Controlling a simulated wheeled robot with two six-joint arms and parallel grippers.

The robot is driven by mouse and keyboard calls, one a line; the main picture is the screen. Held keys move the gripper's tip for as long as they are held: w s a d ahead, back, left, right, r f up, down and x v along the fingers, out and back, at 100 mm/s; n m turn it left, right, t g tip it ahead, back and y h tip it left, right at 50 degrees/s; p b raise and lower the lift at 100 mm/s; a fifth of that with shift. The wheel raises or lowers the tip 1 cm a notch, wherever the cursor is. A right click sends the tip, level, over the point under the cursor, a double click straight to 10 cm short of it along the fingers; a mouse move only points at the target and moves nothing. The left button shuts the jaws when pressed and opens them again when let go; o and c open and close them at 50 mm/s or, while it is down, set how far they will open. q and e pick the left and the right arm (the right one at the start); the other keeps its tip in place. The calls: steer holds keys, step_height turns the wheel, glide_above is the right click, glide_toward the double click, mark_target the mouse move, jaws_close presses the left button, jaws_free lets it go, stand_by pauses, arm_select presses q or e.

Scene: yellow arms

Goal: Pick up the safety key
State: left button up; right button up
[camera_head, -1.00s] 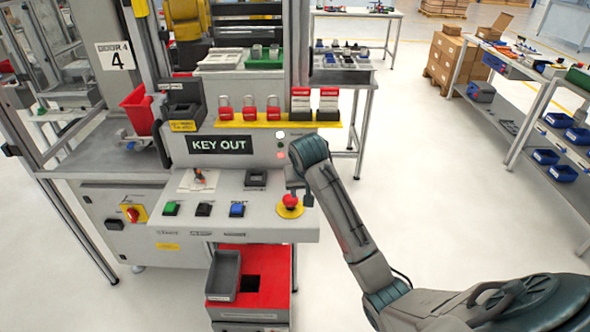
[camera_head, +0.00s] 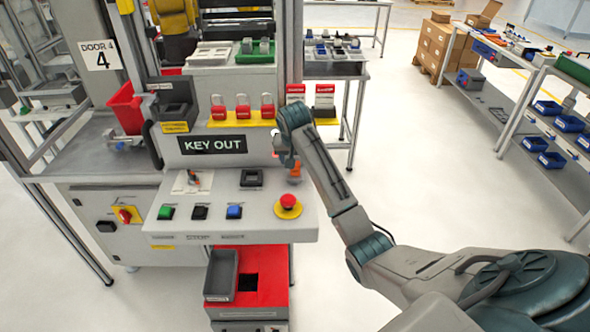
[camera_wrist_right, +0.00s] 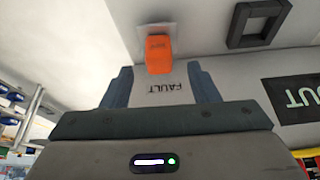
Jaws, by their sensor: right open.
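A small orange block, which looks like the safety key (camera_head: 294,172), stands at the right of the grey console, above the red emergency stop button. In the right wrist view the orange key (camera_wrist_right: 158,52) sits on a pale plate, just beyond the fingertips. My right gripper (camera_wrist_right: 162,78) is open and empty, with the key roughly centred ahead of its two fingers and apart from them. A "FAULT" label shows between the fingers. In the head view my right wrist hides most of the gripper. My left gripper is not in view.
Red padlocks (camera_head: 243,107) stand on a yellow shelf behind the "KEY OUT" sign (camera_head: 212,145). A red bin (camera_head: 127,106) is at left.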

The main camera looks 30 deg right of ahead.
mark_target(295, 172)
steer(key=p+x, duration=0.1)
steer(key=x, duration=0.2)
steer(key=shift+w+d+p, duration=0.1)
steer(key=shift+p, duration=0.3)
steer(key=shift+d+f, duration=0.1)
steer(key=shift+f, duration=0.25)
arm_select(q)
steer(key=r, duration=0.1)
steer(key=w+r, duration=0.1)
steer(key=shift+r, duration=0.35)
arm_select(e)
steer(key=shift+w, duration=0.1)
steer(key=shift+c, duration=0.4)
steer(key=c, duration=1)
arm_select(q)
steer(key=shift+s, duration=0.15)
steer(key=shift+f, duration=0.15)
arm_select(e)
steer(key=shift+r, duration=0.1)
